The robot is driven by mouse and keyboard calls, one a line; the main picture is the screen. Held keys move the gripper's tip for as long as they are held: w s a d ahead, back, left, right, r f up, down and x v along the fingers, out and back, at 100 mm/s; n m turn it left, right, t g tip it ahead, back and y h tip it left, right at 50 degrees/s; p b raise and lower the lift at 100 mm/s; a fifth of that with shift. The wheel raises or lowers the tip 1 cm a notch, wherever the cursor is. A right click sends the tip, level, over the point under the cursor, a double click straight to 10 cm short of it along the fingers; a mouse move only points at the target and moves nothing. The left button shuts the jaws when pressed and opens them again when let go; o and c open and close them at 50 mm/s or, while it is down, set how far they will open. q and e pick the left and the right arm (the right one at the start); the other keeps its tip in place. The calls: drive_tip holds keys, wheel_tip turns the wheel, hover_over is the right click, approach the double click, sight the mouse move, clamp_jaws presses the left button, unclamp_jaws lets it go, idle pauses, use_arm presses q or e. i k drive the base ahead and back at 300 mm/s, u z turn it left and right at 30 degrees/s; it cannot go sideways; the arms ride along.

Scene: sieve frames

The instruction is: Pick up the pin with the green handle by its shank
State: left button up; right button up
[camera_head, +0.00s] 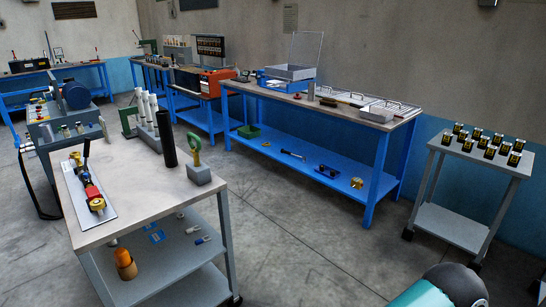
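A pin with a green looped handle (195,143) stands upright on the near workbench, at its right edge. Its lower end goes down into a grey block (199,174). Only a short part of the shank shows between handle and block; the rest is hidden. Neither of my grippers is in view. A rounded teal and black part at the bottom right edge looks like a piece of my own arm, with no fingers showing.
A tall black cylinder (167,138) stands close to the left of the pin. White cylinders (147,112) stand behind it. A board with red and brass fittings (90,187) lies on the left. The front of the near benchtop (150,200) is clear. A blue bench (300,101) stands beyond the open floor.

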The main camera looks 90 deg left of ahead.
sight(196, 151)
drive_tip(key=u, duration=0.05)
drive_tip(key=i, duration=0.25)
drive_tip(key=u, duration=2.7)
drive_tip(key=i, duration=0.25)
drive_tip(key=u, duration=1.3)
drive_tip(key=k, duration=0.5)
drive_tip(key=u, duration=0.55)
drive_tip(key=i, duration=1.55)
drive_tip(key=z, duration=0.5)
